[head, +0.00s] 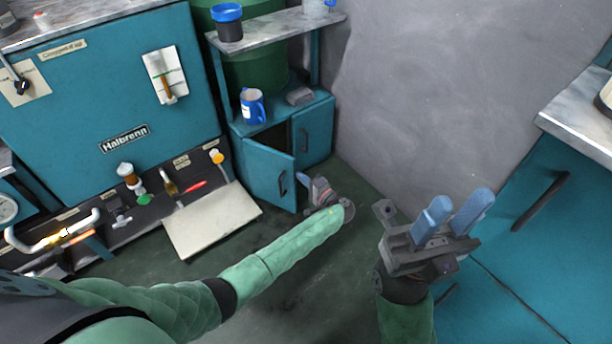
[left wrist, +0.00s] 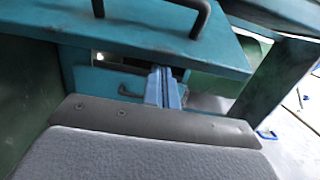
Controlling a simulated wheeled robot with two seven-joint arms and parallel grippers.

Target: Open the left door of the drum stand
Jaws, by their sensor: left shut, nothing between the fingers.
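The drum stand (head: 235,130) is teal and stands at the back. Its left door (head: 267,178) is ajar, swung outward with a dark gap behind it. The right door (head: 313,133) looks closed. My left gripper (head: 306,181) is just right of the left door's free edge, its fingers partly hidden. In the left wrist view its blue fingers (left wrist: 164,87) are shut and empty, beside a teal panel edge. A dark handle (left wrist: 185,35) shows on the near panel and another further back. Whether the fingers touch the door cannot be told. My right gripper (head: 453,213) is open and empty.
A teal machine (head: 105,80) is to the left, with a pale panel (head: 210,222) below. Teal cabinets (head: 530,225) are at right.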

